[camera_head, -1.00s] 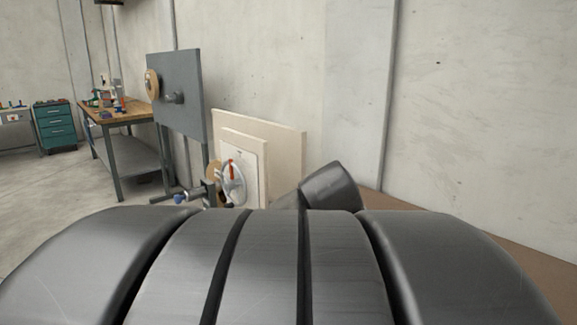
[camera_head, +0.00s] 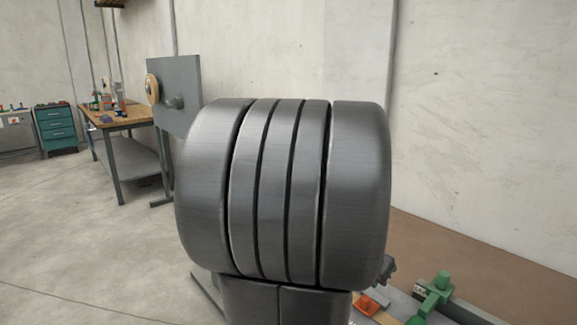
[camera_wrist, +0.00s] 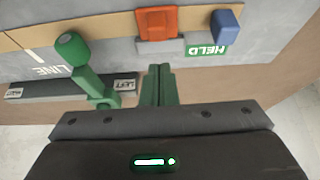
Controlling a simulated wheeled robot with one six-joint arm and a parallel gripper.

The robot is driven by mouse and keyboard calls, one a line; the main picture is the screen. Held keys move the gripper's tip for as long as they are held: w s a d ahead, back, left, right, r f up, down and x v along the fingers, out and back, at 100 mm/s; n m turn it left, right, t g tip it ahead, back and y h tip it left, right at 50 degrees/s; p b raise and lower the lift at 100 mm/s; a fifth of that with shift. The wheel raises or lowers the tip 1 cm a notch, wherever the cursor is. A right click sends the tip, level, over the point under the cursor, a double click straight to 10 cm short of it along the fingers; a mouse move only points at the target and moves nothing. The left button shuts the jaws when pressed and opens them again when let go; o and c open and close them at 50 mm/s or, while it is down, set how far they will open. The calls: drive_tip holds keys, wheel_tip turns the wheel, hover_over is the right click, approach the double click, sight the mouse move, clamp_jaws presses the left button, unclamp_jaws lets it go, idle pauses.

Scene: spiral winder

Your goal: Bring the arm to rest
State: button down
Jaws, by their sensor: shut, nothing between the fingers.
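My gripper (camera_wrist: 160,84) shows in the wrist view with its two green fingers together and nothing between them. It hangs over a grey bench panel, apart from the parts on it as far as I can tell. In the head view my own dark arm link fills the middle, and my gripper is hidden behind it. A green lever with a round knob (camera_wrist: 72,48) stands left of the fingers in the wrist view. It also shows in the head view (camera_head: 436,290) at the lower right.
An orange block (camera_wrist: 157,23) and a blue block (camera_wrist: 226,25) sit beyond the fingers, near a green "HELD" label (camera_wrist: 206,50). A grey upright panel with a spool (camera_head: 177,95), a wooden workbench (camera_head: 124,117) and a teal drawer cabinet (camera_head: 55,128) stand left. Open floor lies front left.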

drive_tip(key=shift+d+r+g+y+p, duration=0.1)
drive_tip(key=shift+g+y+p, duration=0.35)
drive_tip(key=shift+p, duration=1.25)
drive_tip(key=d+g+y+p, duration=0.1)
drive_tip(key=p, duration=0.2)
drive_tip(key=w+g+y+p, duration=0.1)
drive_tip(key=p, duration=0.3)
drive_tip(key=shift+w+d+r+p, duration=0.15)
drive_tip(key=shift+w+d+p, duration=0.1)
drive_tip(key=shift+d+p, duration=0.1)
drive_tip(key=w+d+g+y+p, duration=0.1)
drive_tip(key=y+p, duration=0.1)
drive_tip(key=p, duration=0.1)
drive_tip(key=shift+d+p, duration=0.1)
drive_tip(key=shift+p, duration=0.2)
drive_tip(key=shift+w+d+f+g+y+p, duration=0.35)
drive_tip(key=shift+f+g+y+p, duration=0.15)
drive_tip(key=shift+p, duration=0.4)
